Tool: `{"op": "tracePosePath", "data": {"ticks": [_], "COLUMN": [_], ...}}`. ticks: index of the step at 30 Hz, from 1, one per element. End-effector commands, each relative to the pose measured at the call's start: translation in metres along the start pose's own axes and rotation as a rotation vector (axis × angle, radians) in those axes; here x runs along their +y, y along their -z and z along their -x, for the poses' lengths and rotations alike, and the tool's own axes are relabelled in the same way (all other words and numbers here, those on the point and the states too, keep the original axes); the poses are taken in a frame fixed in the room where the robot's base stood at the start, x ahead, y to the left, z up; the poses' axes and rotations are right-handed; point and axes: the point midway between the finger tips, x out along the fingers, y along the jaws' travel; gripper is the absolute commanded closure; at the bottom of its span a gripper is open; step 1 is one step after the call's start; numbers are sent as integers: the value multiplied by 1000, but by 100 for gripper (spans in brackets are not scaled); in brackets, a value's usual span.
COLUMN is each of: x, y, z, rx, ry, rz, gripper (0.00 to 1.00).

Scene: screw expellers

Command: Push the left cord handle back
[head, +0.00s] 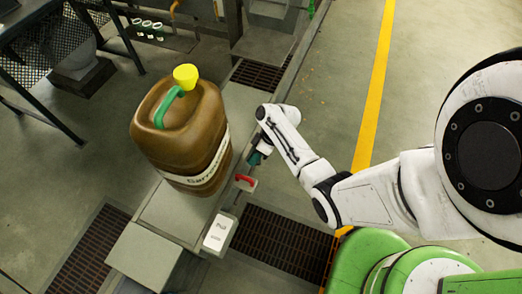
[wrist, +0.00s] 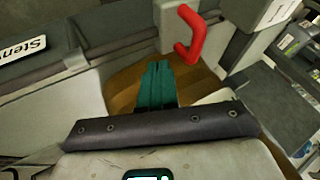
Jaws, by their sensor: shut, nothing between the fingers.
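A red hook-shaped handle (head: 245,182) sits on the side of the grey bench, just below the brown jug in the head view. It also shows in the wrist view (wrist: 190,36), above and right of the fingertips. It is the only such handle in sight, and whether it is the left one I cannot tell. My gripper (head: 256,157) is shut and empty, with teal fingers (wrist: 158,66) together. It is beside the bench, a little above the red handle in the head view. The fingers look apart from the handle.
A large brown jug (head: 188,140) with a yellow cap stands on the grey bench (head: 160,215), close to my gripper. A white push sign (head: 217,232) is near the bench's front. Floor grates (head: 285,245) lie alongside. Open floor with a yellow line (head: 377,80) is right.

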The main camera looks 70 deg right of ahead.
Motion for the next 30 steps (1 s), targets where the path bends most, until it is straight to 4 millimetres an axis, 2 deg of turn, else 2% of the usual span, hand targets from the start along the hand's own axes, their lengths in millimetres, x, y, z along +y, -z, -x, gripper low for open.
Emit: {"op": "tracePosePath", "data": {"ticks": [3, 9, 23, 30], "x": [-16, -30, -35, -65], "y": [-2, -3, -3, -2], "z": [-10, -21, -23, -36], "rx": [0, 0, 0, -2], "ry": [1, -1, 0, 5], "rz": [1, 0, 0, 3], "gripper": [100, 100, 100, 100]}}
